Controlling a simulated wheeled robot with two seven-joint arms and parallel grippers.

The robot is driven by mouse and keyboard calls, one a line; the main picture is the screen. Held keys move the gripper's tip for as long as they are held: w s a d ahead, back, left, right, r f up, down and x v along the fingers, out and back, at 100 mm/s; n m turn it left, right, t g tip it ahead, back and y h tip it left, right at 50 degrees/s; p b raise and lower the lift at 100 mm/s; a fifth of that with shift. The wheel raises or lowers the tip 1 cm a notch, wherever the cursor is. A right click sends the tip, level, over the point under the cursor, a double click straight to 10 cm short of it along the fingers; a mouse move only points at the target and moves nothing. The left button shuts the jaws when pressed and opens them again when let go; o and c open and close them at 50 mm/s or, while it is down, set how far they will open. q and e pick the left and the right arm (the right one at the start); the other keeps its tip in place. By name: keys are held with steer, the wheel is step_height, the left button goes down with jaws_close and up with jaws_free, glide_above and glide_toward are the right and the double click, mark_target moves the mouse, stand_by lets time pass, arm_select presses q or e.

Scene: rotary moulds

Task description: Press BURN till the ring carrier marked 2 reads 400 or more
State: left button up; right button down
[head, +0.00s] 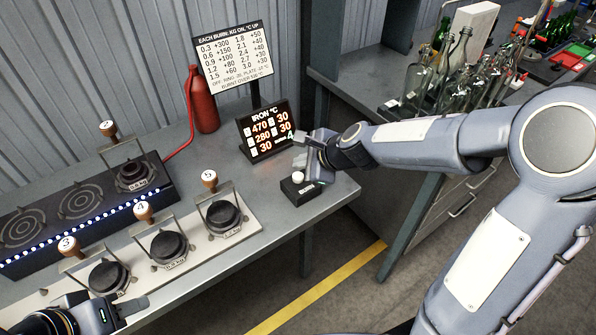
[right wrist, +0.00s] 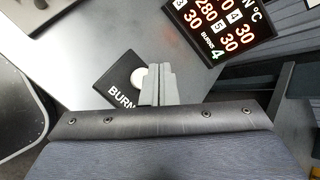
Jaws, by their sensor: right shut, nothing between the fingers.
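The black BURN box (head: 300,189) has a round white button (head: 298,177) on top and stands near the bench's right end. My right gripper (head: 308,150) is shut and empty just behind it; in the right wrist view the fingertips (right wrist: 158,74) appear beside the button (right wrist: 138,76), contact unclear. The IRON °C display (head: 267,132) shows 470, 280 and 30 on the left, 30 and 30 on the right, BURNS 4. Second row, left, reads 280. One carrier (head: 133,173) sits on the burner's right ring; its knob's number is unreadable. My left gripper (head: 122,308) is at bottom left, opening unclear.
Carriers marked 3 (head: 108,278), 4 (head: 168,246) and 5 (head: 222,215) stand on a pale plate in front of the burner (head: 80,215). Behind are a red bottle (head: 202,100) and a sign (head: 234,55). Glass bottles (head: 458,75) crowd the right bench.

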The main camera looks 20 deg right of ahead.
mark_target(302, 178)
steer(key=shift+r+p, duration=1.5)
steer(key=shift+r, duration=0.35)
steer(key=shift+f, duration=0.1)
steer(key=s+d+r+n+g+y, duration=0.1)
steer(key=s+r+n, duration=0.2)
steer(key=s+n, duration=0.35)
steer(key=s+d+r+n, duration=0.2)
steer(key=s+r+n, duration=0.2)
steer(key=s, duration=0.5)
steer(key=s+d+f+n+g+h, duration=0.1)
steer(key=s+d+f+n+h, duration=0.1)
steer(key=s+n, duration=0.6)
steer(key=s+f, duration=0.1)
steer(key=s, duration=0.2)
steer(key=shift+s, duration=0.25)
